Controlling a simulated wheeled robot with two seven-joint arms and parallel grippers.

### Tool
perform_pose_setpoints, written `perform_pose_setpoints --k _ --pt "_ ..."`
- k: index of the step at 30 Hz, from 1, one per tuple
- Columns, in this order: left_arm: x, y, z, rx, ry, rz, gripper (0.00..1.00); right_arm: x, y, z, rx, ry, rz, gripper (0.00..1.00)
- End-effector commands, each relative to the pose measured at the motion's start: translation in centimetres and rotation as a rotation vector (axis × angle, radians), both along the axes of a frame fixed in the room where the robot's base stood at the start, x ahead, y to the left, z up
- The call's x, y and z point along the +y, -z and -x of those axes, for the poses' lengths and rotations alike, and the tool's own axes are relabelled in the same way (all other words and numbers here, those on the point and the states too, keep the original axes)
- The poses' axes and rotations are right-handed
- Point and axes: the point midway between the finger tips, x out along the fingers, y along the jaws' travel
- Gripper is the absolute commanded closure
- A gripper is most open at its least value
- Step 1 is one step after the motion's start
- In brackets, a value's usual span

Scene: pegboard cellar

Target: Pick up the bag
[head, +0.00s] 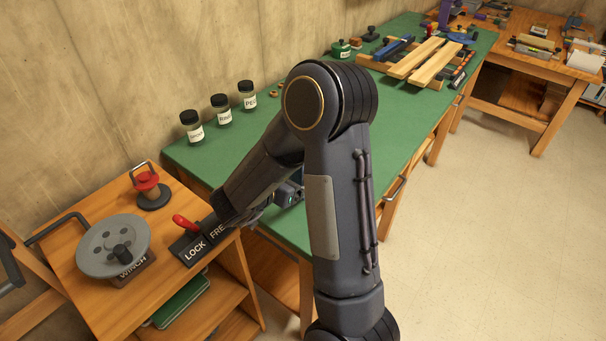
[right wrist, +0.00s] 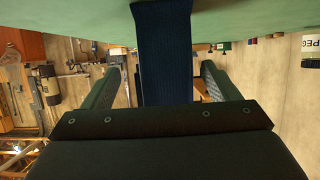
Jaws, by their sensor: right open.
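A dark blue ribbed piece (right wrist: 165,50), which looks like fabric and may be part of the bag, shows in the right wrist view. It runs from the green surface at the top down between my right gripper's fingers to the palm. My right gripper (right wrist: 160,75) is open, with one finger on each side of this piece and visible gaps on both sides. In the head view my right arm bends over the near end of the green bench and hides most of the gripper and whatever is there. A small dark bluish part (head: 290,192) shows beside the arm; I cannot tell what it is. My left gripper is not in view.
Several labelled jars (head: 222,110) stand along the wall on the green bench (head: 400,115). A winch (head: 113,246) and a red-handled lever (head: 186,224) sit on the wooden cart at left. Wooden planks (head: 425,62) lie farther back. The floor at right is clear.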

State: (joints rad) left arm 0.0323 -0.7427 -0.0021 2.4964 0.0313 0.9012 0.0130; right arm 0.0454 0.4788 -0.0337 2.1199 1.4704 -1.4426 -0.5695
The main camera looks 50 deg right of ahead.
Motion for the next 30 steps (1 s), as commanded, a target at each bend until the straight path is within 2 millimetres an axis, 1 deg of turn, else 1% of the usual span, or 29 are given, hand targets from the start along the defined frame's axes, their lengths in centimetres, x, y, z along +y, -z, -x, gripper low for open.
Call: perform_pose_setpoints --k 5,9,12,17,18,30 --pt "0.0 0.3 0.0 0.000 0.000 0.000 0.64 -2.3 1.5 -0.8 0.001 0.003 -0.001 0.18" --pt "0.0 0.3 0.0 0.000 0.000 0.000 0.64 -3.8 2.0 -0.9 -0.001 0.001 0.000 0.18" --pt "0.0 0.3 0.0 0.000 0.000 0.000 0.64 -4.2 2.2 -0.9 -0.001 0.000 0.000 0.18" --pt "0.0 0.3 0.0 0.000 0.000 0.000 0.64 -4.2 2.1 -1.0 -0.002 -0.001 0.000 0.18" --pt "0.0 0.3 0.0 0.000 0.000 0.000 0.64 -4.1 2.1 -1.0 -0.002 -0.001 0.000 0.19" --pt "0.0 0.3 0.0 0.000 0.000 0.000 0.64 -4.1 2.1 -1.0 -0.002 -0.001 0.000 0.72"
